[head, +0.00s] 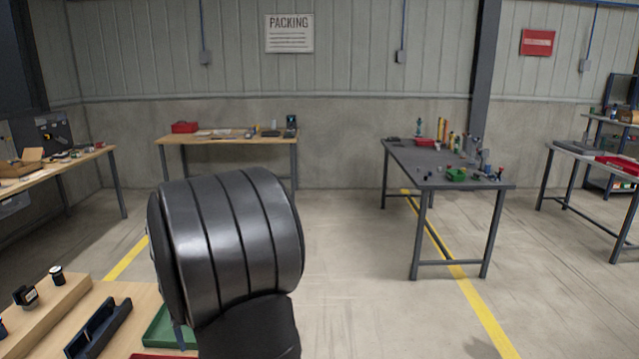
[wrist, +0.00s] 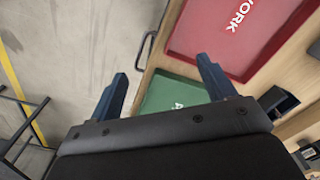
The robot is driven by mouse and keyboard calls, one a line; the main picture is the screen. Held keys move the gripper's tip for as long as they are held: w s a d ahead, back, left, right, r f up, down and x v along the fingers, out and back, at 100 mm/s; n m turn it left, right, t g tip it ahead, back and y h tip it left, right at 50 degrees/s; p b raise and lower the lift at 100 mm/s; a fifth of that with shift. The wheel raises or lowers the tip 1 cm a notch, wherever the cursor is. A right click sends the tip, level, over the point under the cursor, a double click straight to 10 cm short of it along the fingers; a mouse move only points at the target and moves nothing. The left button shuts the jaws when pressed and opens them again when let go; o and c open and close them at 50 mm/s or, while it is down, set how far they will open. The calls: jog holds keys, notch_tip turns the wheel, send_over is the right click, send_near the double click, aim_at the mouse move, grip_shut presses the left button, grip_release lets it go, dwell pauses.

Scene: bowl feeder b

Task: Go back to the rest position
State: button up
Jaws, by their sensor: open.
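My gripper (wrist: 163,82) shows in the wrist view, with two dark blue fingers spread apart and nothing between them. It hangs over the edge of the wooden workbench, above a green tray (wrist: 172,92). A red tray (wrist: 205,45) with white lettering lies beyond the fingers. In the head view one of my dark arm links fills the middle front, and my gripper is not seen there. The green tray also shows in part at the lower left of the head view (head: 160,330), partly hidden behind my arm.
The wooden workbench (head: 140,296) at the lower left carries a dark slotted block (head: 98,330) and a raised wooden ledge (head: 50,312) with small black parts. A grey table (head: 430,165) with small items stands at right. Open floor (head: 345,270) lies between.

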jog(key=w+d+m, duration=0.2)
jog(key=w+d, duration=0.2)
jog(key=shift+w+d+f, duration=0.3)
jog(key=shift+f, duration=0.15)
jog(key=o, duration=0.5)
jog(key=shift+a, duration=0.1)
